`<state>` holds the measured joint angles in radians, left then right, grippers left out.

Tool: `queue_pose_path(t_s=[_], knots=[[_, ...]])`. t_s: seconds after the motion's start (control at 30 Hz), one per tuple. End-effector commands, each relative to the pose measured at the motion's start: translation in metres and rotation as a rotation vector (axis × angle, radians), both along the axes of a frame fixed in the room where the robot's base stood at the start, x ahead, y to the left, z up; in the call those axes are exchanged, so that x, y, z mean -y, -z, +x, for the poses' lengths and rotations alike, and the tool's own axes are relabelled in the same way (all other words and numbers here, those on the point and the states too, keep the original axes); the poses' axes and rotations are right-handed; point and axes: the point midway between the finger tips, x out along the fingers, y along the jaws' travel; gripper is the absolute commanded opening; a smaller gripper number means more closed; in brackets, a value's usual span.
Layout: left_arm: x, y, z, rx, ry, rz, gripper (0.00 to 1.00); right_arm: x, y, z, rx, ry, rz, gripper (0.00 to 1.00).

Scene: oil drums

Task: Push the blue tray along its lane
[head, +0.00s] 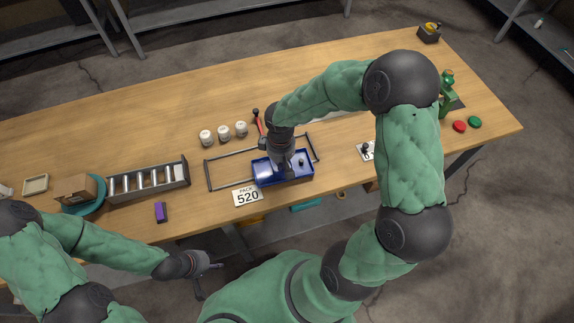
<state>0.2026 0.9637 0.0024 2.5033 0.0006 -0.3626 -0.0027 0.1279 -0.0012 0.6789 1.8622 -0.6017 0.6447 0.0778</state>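The blue tray (266,172) sits at the right end of its lane, a dark rail frame (208,177) lying on the wooden table. A small dark piece shows in the tray's right part. My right gripper (287,166) points down at the tray from its far side, and its fingertips overlap the tray in the head view. I cannot tell whether it touches the tray or whether its fingers are open. My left gripper (210,280) is off the table's front edge, fingers spread and empty, away from the tray.
A grey slotted rack (149,183) and a purple block (161,212) are to the left. A white card (367,152) lies to the right.

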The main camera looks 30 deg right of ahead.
Motion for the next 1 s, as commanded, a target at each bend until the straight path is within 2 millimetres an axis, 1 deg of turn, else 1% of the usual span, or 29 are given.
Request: queue_pose_path(t_s=[0.7, 1.0], knots=[[0.0, 0.005, 0.0, 0.0, 0.0, 0.0, 0.4, -0.025, 0.0, 0.018, 0.0, 0.0, 0.0, 0.0], [0.0, 0.005, 0.0, 0.0, 0.0, 0.0, 0.4, -0.026, 0.0, 0.019, 0.0, 0.0, 0.0, 0.0]])
